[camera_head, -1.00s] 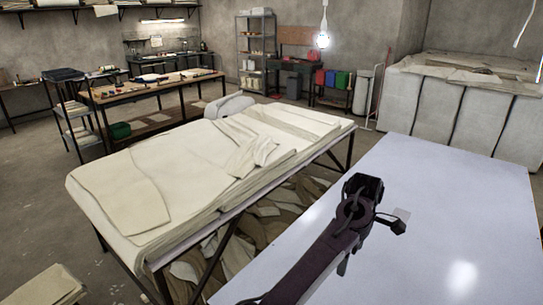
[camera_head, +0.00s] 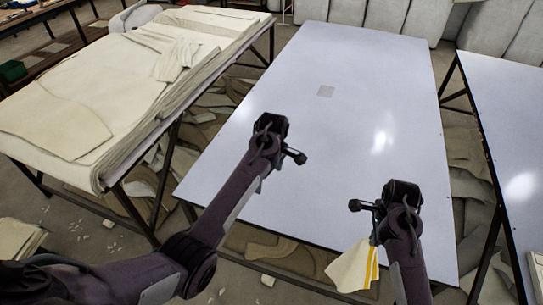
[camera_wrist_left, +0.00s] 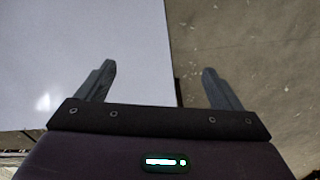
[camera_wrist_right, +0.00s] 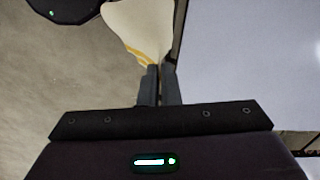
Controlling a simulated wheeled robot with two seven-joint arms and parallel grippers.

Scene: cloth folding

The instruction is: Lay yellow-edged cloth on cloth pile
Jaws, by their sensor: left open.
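Those fingers are close together and look shut on the cloth; the exact contact is hard to see. My left gripper (camera_wrist_left: 160,68) is open and empty, one finger over the white table and one past its edge. The pile of cream cloths (camera_head: 75,95) lies on the table at the left, away from both grippers.
A second white table (camera_head: 510,120) stands at the right across a gap. Loose cloth scraps lie under the tables. A small cloth stack (camera_head: 18,240) is at the lower left.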

